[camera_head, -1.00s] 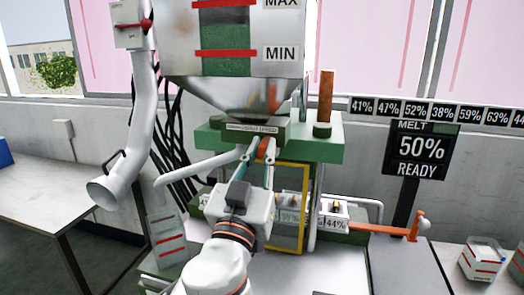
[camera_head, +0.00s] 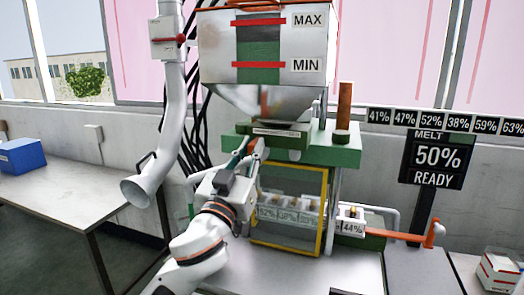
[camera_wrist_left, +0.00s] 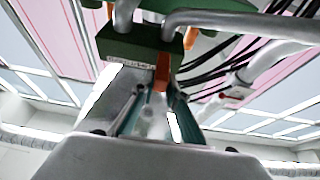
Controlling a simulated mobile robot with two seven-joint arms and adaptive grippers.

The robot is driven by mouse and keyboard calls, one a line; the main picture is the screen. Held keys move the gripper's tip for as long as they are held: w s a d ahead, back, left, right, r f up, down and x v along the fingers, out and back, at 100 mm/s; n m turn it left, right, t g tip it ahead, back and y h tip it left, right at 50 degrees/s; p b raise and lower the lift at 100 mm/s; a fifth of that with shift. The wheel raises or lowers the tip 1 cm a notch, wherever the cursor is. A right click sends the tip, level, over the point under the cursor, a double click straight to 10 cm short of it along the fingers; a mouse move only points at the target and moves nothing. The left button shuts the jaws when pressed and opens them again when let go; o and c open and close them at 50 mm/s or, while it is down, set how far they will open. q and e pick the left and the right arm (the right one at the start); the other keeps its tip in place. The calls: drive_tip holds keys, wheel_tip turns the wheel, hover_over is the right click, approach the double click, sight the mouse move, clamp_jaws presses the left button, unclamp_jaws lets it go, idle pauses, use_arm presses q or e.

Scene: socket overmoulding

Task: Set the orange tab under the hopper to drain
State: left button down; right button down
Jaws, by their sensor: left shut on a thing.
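The hopper (camera_head: 265,50) stands on the machine, with MAX and MIN marks on its front window. The orange tab (camera_head: 252,145) is under it, at the left of the small labelled block (camera_head: 280,134). My left gripper (camera_head: 248,154) reaches up from below and is shut on the tab. In the left wrist view the tab (camera_wrist_left: 163,72) hangs below the green block (camera_wrist_left: 140,45), with its lower end between my fingers (camera_wrist_left: 155,100). The fingers hide part of it. My right gripper is in neither view.
A yellow-framed window (camera_head: 322,215) is below the hopper, with labelled cups behind it. The grey pipe (camera_head: 148,165) hangs at the left. A melt display (camera_head: 436,157) reads 50% READY. An orange-ended lever (camera_head: 434,234) and a white container (camera_head: 499,268) are at the right.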

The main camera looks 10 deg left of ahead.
use_arm(q)
drive_tip(key=c, duration=2)
unclamp_jaws()
drive_tip(key=shift+a, duration=0.25)
drive_tip(key=shift+c, duration=0.2)
drive_tip(key=shift+o, duration=0.3)
drive_tip(key=shift+a, duration=0.15)
drive_tip(key=shift+s+f, duration=0.25)
drive_tip(key=shift+s, duration=0.15)
drive_tip(key=d+v, duration=0.1)
drive_tip(key=v, duration=1)
drive_tip(key=shift+a, duration=0.4)
drive_tip(key=shift+r, duration=0.1)
